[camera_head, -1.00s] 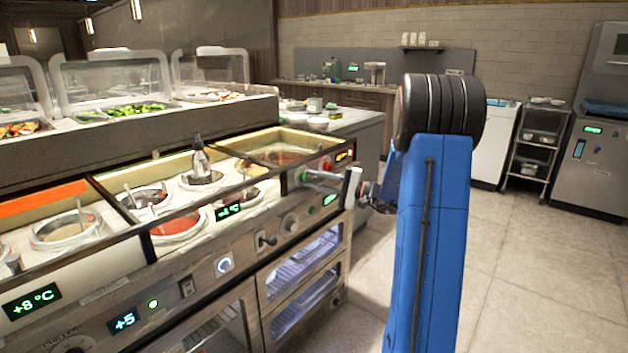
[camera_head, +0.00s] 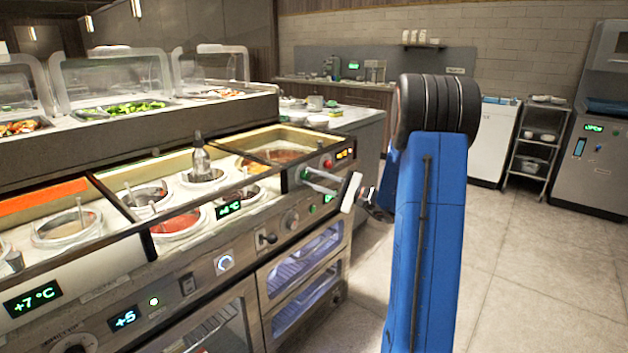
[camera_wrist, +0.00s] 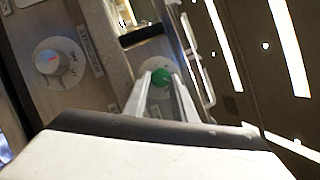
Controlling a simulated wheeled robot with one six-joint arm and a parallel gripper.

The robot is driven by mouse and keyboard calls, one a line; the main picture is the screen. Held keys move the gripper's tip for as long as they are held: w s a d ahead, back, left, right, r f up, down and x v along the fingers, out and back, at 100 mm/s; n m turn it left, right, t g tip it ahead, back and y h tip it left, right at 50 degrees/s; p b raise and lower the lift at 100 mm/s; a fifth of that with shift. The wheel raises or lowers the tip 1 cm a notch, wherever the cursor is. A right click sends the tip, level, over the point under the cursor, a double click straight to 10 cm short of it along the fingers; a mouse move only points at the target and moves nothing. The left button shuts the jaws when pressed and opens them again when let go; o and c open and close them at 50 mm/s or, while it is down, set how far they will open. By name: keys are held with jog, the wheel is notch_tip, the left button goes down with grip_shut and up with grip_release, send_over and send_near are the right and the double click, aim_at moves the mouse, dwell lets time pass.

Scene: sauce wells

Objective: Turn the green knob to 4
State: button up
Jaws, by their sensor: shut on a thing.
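The green knob (camera_wrist: 160,77) shows in the wrist view between the tips of my gripper (camera_wrist: 162,84), on a pale round dial on the counter's front panel. My gripper's two fingers are shut on it from both sides. The scale marks around the knob are too small and covered to read. In the head view my gripper (camera_head: 322,181) reaches the right end of the panel, and the knob is hidden there by the fingers.
A grey knob (camera_wrist: 47,62) with a marked dial sits beside the green one in the wrist view. A red button (camera_head: 328,163) and an orange display (camera_head: 345,154) are close to my gripper. Sauce wells lie left; open floor lies right.

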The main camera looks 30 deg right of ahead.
jog(key=o, duration=1)
jog(key=shift+o, duration=0.2)
